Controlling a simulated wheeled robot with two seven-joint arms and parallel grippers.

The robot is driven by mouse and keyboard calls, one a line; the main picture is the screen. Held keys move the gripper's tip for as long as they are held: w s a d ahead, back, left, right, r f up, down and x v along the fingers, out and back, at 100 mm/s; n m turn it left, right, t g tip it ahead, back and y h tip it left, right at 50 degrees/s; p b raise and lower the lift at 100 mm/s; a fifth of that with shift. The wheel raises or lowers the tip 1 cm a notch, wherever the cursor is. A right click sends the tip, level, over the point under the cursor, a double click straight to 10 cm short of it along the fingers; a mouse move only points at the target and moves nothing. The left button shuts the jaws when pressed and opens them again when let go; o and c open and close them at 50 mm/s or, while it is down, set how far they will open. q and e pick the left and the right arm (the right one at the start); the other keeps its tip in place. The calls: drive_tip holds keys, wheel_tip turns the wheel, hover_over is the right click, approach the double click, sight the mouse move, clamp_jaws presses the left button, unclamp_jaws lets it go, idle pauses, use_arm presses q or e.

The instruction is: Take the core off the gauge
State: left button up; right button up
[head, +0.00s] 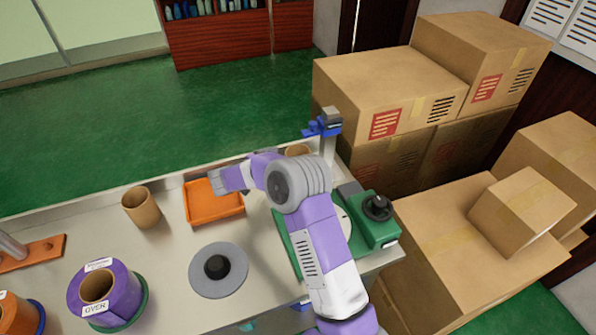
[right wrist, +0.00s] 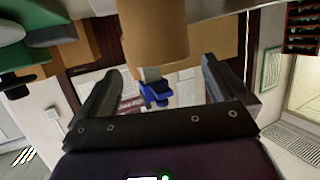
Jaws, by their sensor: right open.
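A brown cardboard core (head: 297,150) shows at the back of the table in the head view, mostly hidden behind my right arm. The core (right wrist: 155,35) also hangs into the top of the right wrist view, which looks upside down. The gauge seems to be the grey post with a blue slider (head: 323,127) just behind the core; its blue part (right wrist: 156,93) shows past the core's end. My right gripper (right wrist: 160,68) is open, its dark fingers on either side of the core's line and apart from it. What the core rests on is hidden. My left gripper is out of view.
A second core (head: 142,208) stands left of an orange tray (head: 213,217). A grey disc with a black knob (head: 217,267), a purple roll (head: 122,292) and a green machine (head: 378,232) share the table. Cartons (head: 390,85) stand behind and right.

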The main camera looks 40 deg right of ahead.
sight(307, 152)
drive_tip(key=x, duration=0.2)
drive_tip(key=shift+d+f+b, duration=0.1)
drive_tip(key=shift+d+b, duration=0.25)
drive_tip(key=b+x, duration=0.2)
drive_tip(key=x, duration=0.3)
drive_tip(key=shift+a+f, duration=0.1)
drive_tip(key=c, duration=0.7)
drive_tip(key=shift+c, duration=0.2)
